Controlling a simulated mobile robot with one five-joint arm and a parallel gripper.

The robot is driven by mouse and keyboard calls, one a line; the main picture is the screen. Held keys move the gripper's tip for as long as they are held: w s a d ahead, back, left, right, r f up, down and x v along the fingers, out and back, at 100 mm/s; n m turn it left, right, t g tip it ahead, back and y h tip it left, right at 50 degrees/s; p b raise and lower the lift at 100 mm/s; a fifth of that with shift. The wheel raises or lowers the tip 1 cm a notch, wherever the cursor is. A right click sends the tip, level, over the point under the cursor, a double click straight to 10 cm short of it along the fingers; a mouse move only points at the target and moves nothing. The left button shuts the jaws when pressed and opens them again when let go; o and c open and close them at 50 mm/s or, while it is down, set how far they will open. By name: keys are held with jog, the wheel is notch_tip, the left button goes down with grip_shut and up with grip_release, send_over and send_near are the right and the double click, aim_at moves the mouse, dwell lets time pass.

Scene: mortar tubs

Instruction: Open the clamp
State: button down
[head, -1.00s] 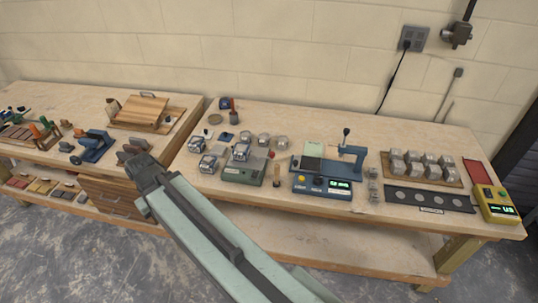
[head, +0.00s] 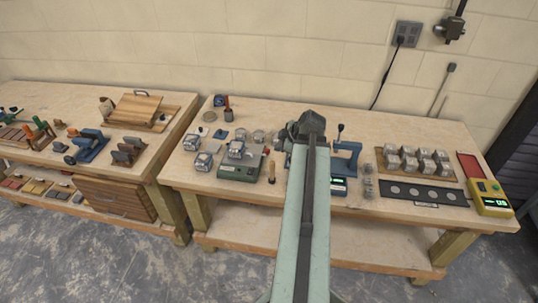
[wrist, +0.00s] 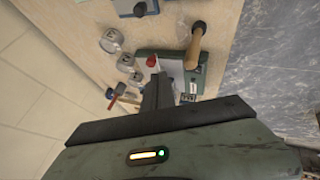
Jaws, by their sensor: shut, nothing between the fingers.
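A blue fixture (head: 346,160) with an upright, black-knobbed lever (head: 340,132) stands on the right bench and appears to be the clamp. My arm hides its left part and most of the display unit in front, so I cannot tell the clamp's state. My gripper (head: 312,120) is at the end of my raised arm, in front of the fixture in the head view. In the wrist view my gripper (wrist: 158,90) is shut and empty. Beyond it are a green device (wrist: 185,72), a wooden handle (wrist: 195,45) and a red knob (wrist: 151,61).
The green device (head: 240,170) and several metal-topped pieces stand left of my arm. Several grey cubes on a board (head: 447,178), a dark strip with round spots (head: 425,195) and a yellow meter (head: 490,198) are at right. A second bench (head: 60,110) with tools is at left.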

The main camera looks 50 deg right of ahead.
jog(key=shift+f, duration=0.1)
jog(key=b+x, duration=0.8)
jog(key=x, duration=0.2)
jog(key=shift+s, duration=0.1)
